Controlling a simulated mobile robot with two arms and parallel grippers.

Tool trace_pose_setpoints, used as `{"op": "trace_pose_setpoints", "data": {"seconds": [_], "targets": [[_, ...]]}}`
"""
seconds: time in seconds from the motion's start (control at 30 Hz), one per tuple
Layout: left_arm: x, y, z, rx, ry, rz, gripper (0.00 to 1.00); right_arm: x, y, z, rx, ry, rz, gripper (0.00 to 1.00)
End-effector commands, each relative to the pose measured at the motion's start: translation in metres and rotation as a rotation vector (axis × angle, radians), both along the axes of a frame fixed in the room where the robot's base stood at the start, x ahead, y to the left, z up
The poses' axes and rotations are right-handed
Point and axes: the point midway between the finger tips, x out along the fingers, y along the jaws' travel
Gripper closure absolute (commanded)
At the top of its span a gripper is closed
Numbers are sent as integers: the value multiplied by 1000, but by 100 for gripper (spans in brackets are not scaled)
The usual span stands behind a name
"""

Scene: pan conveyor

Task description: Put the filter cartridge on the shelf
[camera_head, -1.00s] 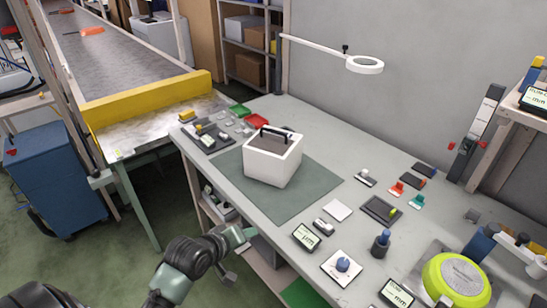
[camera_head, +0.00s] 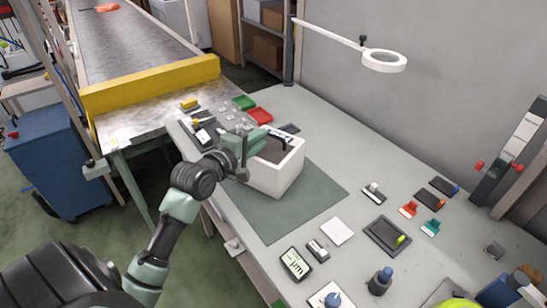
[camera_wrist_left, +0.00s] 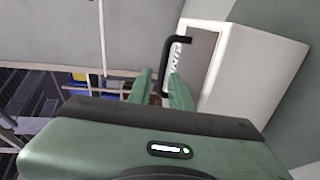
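The filter cartridge (camera_head: 275,172) is a white box with a dark grey top and a black handle, standing upright on the green mat on the workbench. In the left wrist view the white box (camera_wrist_left: 258,70) fills the upper right, with its black handle (camera_wrist_left: 172,50) beside the fingertips. My left gripper (camera_head: 260,138) is at the box's upper left, level with the handle. In the wrist view its two green fingers (camera_wrist_left: 160,80) are apart, with the handle just beyond them and not visibly gripped. My right gripper is not in view. A shelf rack (camera_head: 286,45) stands behind the bench.
The green mat (camera_head: 310,200) is clear right of the box. Red and green trays (camera_head: 260,115) and small parts lie behind it. A white ring lamp (camera_head: 384,61) overhangs the bench. The conveyor (camera_head: 140,50) is at the back left. Gauges and small fixtures crowd the front right.

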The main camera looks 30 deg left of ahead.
Motion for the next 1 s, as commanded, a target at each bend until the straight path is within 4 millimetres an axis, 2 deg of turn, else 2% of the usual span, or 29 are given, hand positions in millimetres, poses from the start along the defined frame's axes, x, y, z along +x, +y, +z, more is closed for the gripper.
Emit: {"op": "trace_pose_setpoints", "data": {"seconds": [0.03, 0.17, 0.3, 0.4, 0.63, 0.67, 0.7, 0.73, 1.0], "targets": [[6, -1, 0, 1, 0, 0, 80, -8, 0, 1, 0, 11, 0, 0], [24, -6, -5, 1, 1, -1, 80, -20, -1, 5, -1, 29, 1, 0], [43, -7, -11, 2, 0, 0, 80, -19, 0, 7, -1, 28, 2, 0], [50, -8, -13, 3, 1, -1, 80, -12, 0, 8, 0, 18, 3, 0], [52, -8, -14, 4, 1, -1, 80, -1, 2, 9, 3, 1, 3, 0], [52, -8, -14, 4, 1, -1, 83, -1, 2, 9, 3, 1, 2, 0], [52, -8, -14, 4, 1, -1, 94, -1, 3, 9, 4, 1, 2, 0], [52, -8, -14, 4, 1, -1, 100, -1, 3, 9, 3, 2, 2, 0], [52, -8, -14, 4, 2, -1, 100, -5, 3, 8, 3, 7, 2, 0]]}}
